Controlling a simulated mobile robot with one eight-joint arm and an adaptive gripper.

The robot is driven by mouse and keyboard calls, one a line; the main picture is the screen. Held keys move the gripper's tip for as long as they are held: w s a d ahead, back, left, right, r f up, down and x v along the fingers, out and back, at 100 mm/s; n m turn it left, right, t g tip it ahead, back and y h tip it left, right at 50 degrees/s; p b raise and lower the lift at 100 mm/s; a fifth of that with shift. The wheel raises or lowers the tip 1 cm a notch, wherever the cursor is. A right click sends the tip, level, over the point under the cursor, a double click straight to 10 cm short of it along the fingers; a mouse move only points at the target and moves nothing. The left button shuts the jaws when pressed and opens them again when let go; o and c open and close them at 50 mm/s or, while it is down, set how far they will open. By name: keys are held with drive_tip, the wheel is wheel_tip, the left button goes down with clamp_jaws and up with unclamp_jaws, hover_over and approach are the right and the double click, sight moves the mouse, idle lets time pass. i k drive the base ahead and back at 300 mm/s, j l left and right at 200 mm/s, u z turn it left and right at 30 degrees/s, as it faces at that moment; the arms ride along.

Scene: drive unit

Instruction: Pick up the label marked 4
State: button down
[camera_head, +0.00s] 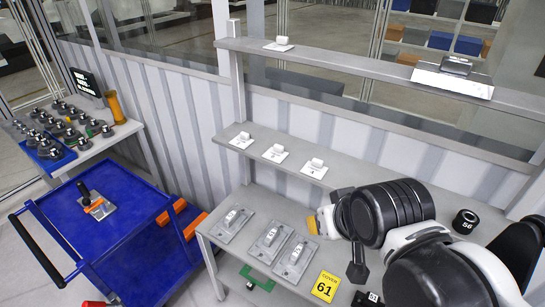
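No label with a readable 4 shows. Three small white labels or cards with white blocks on them lie on the middle shelf: a left one (241,141), a middle one (276,154) and a right one (314,168). Their marks are too small to read surely. A yellow card (325,287) reading "COVER 61" lies at the front of the lower shelf. My arm reaches in from the lower right over the lower shelf. A dark piece (358,268) hanging below it may be part of my gripper; its fingers cannot be told open or shut, and no held thing shows.
Three grey plates (271,242) with fittings lie on the lower shelf (375,241). A black cylinder marked 56 (465,221) stands right of my arm. The upper shelf (350,66) overhangs. A blue cart (125,215) and a table of parts (80,150) stand left.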

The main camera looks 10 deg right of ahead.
sight(316, 169)
drive_tip(key=i+z, duration=0.2)
drive_tip(key=z, duration=0.25)
drive_tip(key=i+z, duration=0.15)
drive_tip(key=z, duration=0.25)
drive_tip(key=i+j+z, duration=0.1)
drive_tip(key=z, duration=0.35)
drive_tip(key=i+j+z, duration=0.15)
drive_tip(key=z, duration=0.25)
drive_tip(key=i+j, duration=0.05)
drive_tip(key=i, duration=0.05)
